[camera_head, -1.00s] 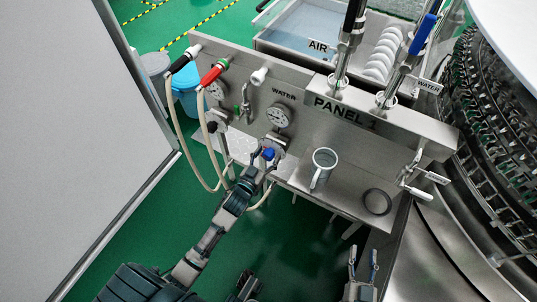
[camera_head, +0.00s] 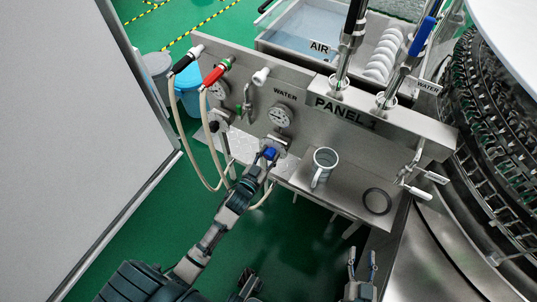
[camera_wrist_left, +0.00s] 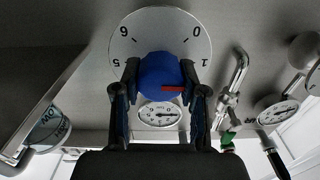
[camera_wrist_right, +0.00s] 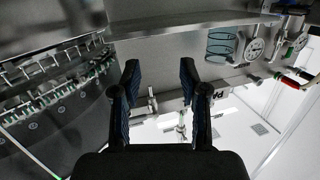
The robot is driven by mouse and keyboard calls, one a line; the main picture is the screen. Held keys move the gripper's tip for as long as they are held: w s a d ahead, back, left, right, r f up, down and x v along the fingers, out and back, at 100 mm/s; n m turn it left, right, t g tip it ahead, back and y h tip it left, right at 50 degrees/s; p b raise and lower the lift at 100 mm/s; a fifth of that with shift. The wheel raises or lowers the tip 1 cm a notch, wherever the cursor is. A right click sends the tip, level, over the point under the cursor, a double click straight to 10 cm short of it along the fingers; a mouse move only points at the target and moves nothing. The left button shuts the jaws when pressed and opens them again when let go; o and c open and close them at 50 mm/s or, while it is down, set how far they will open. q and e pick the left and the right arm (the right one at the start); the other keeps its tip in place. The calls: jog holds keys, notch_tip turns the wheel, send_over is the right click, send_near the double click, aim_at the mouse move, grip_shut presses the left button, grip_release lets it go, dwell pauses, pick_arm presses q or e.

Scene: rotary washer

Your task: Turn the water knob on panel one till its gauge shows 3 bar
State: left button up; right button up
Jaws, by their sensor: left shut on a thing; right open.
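The blue water knob (camera_head: 270,153) sits on panel one (camera_head: 347,118), below the round water gauge (camera_head: 279,116). In the left wrist view the knob (camera_wrist_left: 160,76) has a red mark pointing right, in front of a numbered dial plate (camera_wrist_left: 187,28). My left gripper (camera_head: 265,160) is shut on the knob, one finger on each side. The gauge also shows in the left wrist view (camera_wrist_left: 161,115), below the knob and upside down; its reading is too small to tell. My right gripper (camera_head: 362,258) is open and empty, low and apart from the panel.
A grey mug (camera_head: 324,167) and a dark ring (camera_head: 377,201) rest on the shelf right of the knob. Hoses with a black and a red handle (camera_head: 215,72) hang at the left. A large round machine (camera_head: 490,120) stands at the right.

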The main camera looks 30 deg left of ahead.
pick_arm(q)
jog(key=m+p, duration=0.1)
jog(key=m, duration=0.1)
jog(key=m+p, duration=0.1)
jog(key=m, duration=0.1)
jog(key=shift+d+r, duration=0.1)
jog(key=shift+r, duration=0.1)
jog(key=m+p, duration=0.2)
jog(key=m, duration=0.2)
jog(key=shift+d+f+m, duration=0.1)
jog(key=shift+f+m, duration=0.05)
jog(key=shift+m, duration=0.15)
jog(key=m, duration=0.2)
jog(key=shift+f+m, duration=0.15)
jog(key=shift+m, duration=0.25)
jog(key=shift+f+m+p, duration=0.1)
jog(key=shift+m+p, duration=0.2)
jog(key=shift+m, duration=0.6)
jog(key=shift+d+f+m, duration=0.1)
jog(key=shift+m, duration=1)
jog(key=shift+s+f+m, duration=0.1)
jog(key=shift+m, duration=0.9)
pick_arm(e)
jog(key=s+d+f+g+h, duration=0.2)
jog(key=s+d+f+g, duration=0.2)
jog(key=s+f+g, duration=0.5)
jog(key=shift+s+d+g+h, duration=0.15)
jog(key=shift+s+g+h, duration=0.2)
jog(key=shift+s, duration=0.35)
